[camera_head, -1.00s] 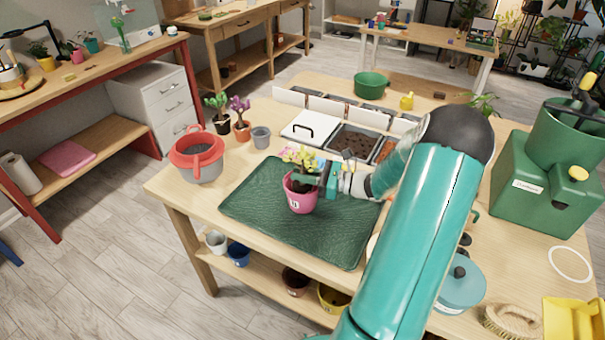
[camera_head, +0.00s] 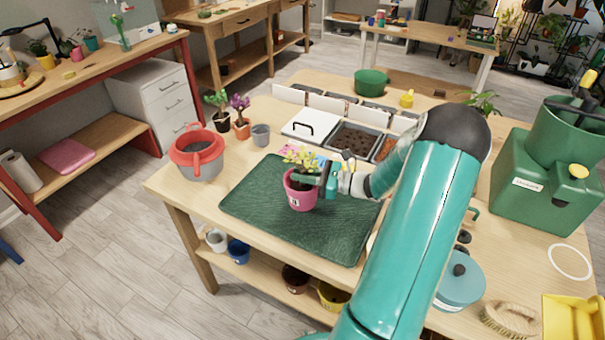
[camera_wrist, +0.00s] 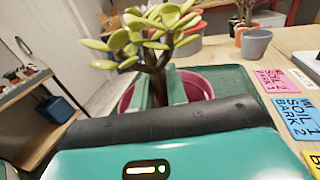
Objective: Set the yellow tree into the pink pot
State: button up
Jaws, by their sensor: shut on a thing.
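The yellow tree (camera_head: 301,157) has yellow-green leaves and a dark trunk. It stands roughly upright at the pink pot (camera_head: 301,198), which rests on the green mat (camera_head: 250,210). My gripper (camera_head: 312,180) reaches in from the right at the pot's rim and is shut on the tree's trunk. In the wrist view the tree (camera_wrist: 150,45) rises between my gripper's fingers (camera_wrist: 160,88), and the pink pot's rim (camera_wrist: 197,82) shows on both sides behind them. The tree's lower end is hidden by my gripper, so I cannot tell how deep it sits.
Soil bins (camera_head: 354,140) lie behind the mat. Label cards (camera_wrist: 283,80) lie nearby. The mat's front is clear.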

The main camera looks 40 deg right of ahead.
jog(key=o, duration=0.8)
jog(key=shift+o, duration=0.2)
jog(key=v, duration=1.3)
jog(key=shift+s+d, duration=0.25)
jog(key=shift+s, duration=0.1)
